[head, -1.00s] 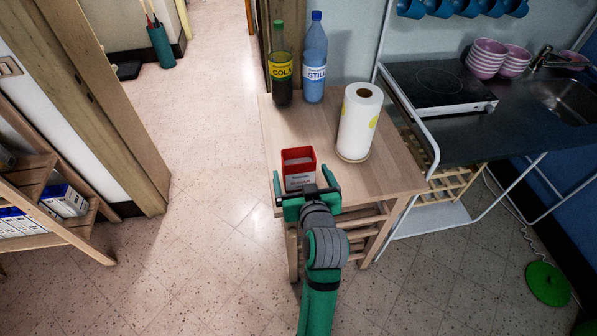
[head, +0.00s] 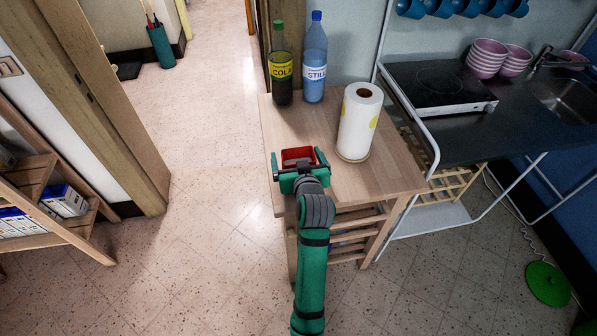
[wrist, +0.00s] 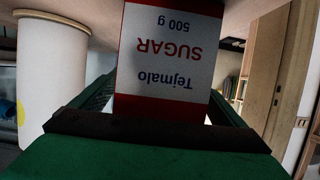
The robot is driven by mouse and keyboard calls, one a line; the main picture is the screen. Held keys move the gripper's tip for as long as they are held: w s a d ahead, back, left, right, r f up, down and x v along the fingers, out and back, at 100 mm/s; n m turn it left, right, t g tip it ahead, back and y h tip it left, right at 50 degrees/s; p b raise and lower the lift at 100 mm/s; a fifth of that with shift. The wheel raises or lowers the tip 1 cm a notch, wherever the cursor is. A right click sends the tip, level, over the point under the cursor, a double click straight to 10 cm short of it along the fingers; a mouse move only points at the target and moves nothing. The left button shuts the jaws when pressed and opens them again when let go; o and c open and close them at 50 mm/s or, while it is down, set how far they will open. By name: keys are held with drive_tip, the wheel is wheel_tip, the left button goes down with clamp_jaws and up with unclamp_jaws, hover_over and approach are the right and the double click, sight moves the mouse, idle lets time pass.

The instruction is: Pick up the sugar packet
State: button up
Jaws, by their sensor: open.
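The sugar packet (head: 298,156) is a red and white box standing near the front left edge of the small wooden table (head: 350,184). In the head view only its red top shows, and my gripper hides the rest. In the wrist view the packet (wrist: 165,60) appears upside down, with its "SUGAR 500 g" label facing the camera. My gripper (head: 297,160) is open at the packet, with one green finger on each side of it. In the wrist view a gap shows at the packet's lower right, and I cannot tell whether either finger touches it.
A paper towel roll (head: 358,122) stands behind and right of the packet. The tabletop between is clear. A counter (head: 450,135) is to the right.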

drive_tip(key=shift+w, duration=0.1)
drive_tip(key=c, duration=1.4)
drive_tip(key=shift+r, duration=0.15)
